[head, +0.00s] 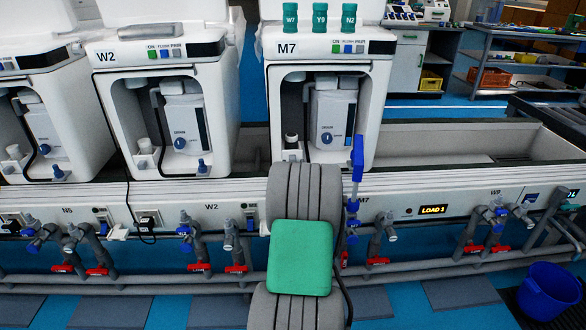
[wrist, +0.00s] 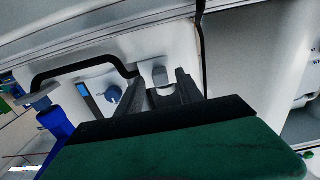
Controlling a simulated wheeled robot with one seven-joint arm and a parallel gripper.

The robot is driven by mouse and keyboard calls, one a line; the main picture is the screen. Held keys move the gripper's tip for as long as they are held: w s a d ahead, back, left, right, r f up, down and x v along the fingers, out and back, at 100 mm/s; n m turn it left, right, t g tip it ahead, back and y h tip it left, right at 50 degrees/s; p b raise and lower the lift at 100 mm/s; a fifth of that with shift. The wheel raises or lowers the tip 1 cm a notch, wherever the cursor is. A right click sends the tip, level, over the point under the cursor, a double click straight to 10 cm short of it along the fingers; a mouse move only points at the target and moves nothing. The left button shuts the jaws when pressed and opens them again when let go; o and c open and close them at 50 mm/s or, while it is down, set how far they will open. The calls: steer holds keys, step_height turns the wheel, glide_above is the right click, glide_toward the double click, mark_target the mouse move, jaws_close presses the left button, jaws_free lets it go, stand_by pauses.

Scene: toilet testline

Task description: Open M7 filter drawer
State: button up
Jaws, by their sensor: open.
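The M7 unit (head: 330,48) stands in the middle of the head view. In its recess sits a white box (head: 334,118) with a blue drain knob (head: 326,138); no part is marked as the filter drawer. The wrist view also shows the blue knob (wrist: 113,94) and a black hose (wrist: 85,65). My gripper (wrist: 161,92) is open, its two dark fingers pointing at the recess. A small white rounded piece (wrist: 160,74) shows between or just beyond the fingertips; contact cannot be told. In the head view my arm hides the fingers.
A blue upright part (head: 357,160) stands close to the right of my arm. Pipes with red-handled valves (head: 377,261) run along the front. A W2 unit (head: 165,90) stands left; an empty trough (head: 450,140) lies right. A blue bucket (head: 550,291) is on the floor.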

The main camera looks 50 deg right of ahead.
steer(key=shift+x, duration=0.95)
steer(key=shift+c, duration=0.2)
jaws_close()
stand_by(0.5)
